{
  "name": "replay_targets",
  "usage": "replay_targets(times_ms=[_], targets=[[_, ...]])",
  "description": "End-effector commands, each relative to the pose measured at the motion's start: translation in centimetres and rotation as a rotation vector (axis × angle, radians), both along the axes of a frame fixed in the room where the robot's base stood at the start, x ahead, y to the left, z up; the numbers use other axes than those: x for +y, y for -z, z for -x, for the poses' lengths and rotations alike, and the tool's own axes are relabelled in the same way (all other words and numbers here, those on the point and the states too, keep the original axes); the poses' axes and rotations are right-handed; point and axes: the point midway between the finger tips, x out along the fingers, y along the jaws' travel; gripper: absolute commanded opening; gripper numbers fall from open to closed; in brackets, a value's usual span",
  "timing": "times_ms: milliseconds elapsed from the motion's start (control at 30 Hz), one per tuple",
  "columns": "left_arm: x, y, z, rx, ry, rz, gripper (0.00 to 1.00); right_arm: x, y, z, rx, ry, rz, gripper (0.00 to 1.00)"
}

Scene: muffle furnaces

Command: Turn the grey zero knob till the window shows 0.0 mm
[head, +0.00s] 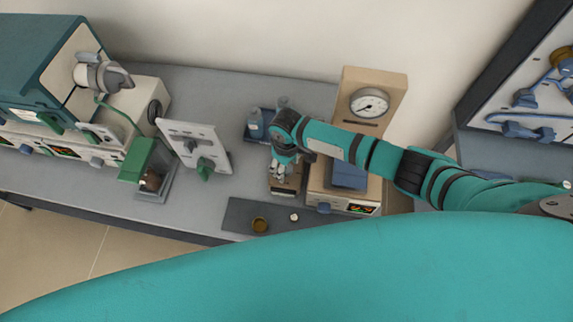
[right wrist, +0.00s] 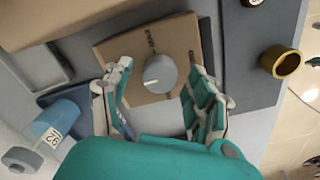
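The round grey knob (right wrist: 160,73) sits on top of a small tan box (right wrist: 185,45) and has a white mark at its lower left side. My right gripper (right wrist: 160,82) is open, with one finger on each side of the knob in the right wrist view and gaps on both sides. In the head view the right gripper (head: 286,171) points down over the tan box (head: 284,191) and hides the knob. A small display (head: 356,208) with orange characters is on the tan gauge stand; its reading is too small to tell. My left gripper is not in view.
The gauge stand (head: 394,95) with a round dial (head: 369,103) stands right of the tan box. Blue bottles (head: 255,124) stand behind it at left. A white panel (head: 180,132) stands to the left.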

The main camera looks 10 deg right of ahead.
Motion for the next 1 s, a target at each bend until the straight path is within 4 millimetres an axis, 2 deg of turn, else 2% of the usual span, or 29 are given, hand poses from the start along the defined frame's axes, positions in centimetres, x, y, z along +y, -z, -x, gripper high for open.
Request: replay_targets(times_ms=[233,367,800,1000], targets=[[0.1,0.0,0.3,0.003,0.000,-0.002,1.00,0.0,-0.1,0.0,0.000,0.000,0.000,0.59],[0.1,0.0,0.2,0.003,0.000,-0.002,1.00,0.0,-1.0,-0.1,-0.002,-0.001,-0.001,0.59],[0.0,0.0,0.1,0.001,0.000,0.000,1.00,0.0,-9.7,-0.1,-0.003,0.000,-0.002,0.59],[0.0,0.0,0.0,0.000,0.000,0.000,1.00,0.0,-11.7,0.0,-0.001,-0.001,-0.001,0.59]])
